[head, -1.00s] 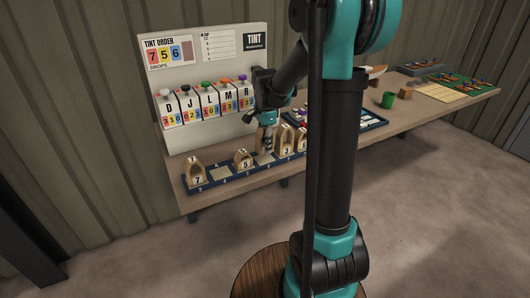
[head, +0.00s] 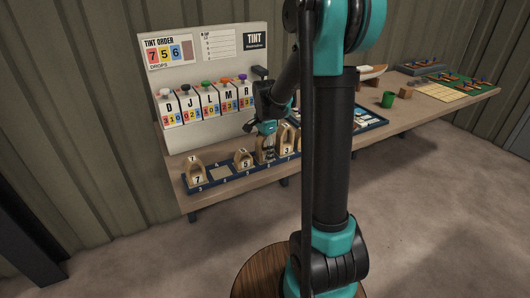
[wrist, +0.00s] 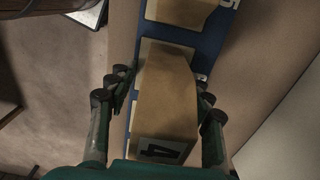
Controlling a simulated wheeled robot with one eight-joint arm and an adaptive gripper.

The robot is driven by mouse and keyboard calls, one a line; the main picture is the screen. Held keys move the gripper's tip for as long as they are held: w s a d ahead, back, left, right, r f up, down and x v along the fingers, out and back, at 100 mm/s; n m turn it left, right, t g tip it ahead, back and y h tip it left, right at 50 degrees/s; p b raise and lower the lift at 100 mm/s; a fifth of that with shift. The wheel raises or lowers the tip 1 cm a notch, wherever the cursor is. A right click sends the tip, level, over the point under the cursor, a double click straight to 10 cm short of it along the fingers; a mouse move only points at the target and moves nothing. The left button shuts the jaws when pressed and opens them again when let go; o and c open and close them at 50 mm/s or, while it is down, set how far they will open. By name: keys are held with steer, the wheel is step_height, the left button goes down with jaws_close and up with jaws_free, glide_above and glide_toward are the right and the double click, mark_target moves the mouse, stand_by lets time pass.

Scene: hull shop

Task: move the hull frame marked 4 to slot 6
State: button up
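The wooden hull frame marked 4 (wrist: 165,105) is between my gripper's fingers in the wrist view. It stands on a pale pad in the blue rack (wrist: 208,45), its 4 facing the bottom of the picture. My gripper (wrist: 163,95) is open around it, a finger on each side with narrow gaps. In the head view my gripper (head: 266,150) is low over this frame, between the frame marked 5 (head: 243,160) and the frame marked 3 (head: 287,142). The rack label beside the neighbouring frame reads 5 in the wrist view; this slot's own label is mostly hidden.
A frame marked 7 (head: 197,175) stands at the rack's left end, with an empty pad (head: 220,172) right of it. The tint board (head: 205,85) with its dispensers rises close behind. A green cup (head: 387,99) stands further right. My arm hides part of the bench.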

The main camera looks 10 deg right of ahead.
step_height(320, 180, up, 12)
steer(key=shift+r, duration=0.15)
stand_by(0.5)
steer(key=shift+o, duration=0.5)
stand_by(1.0)
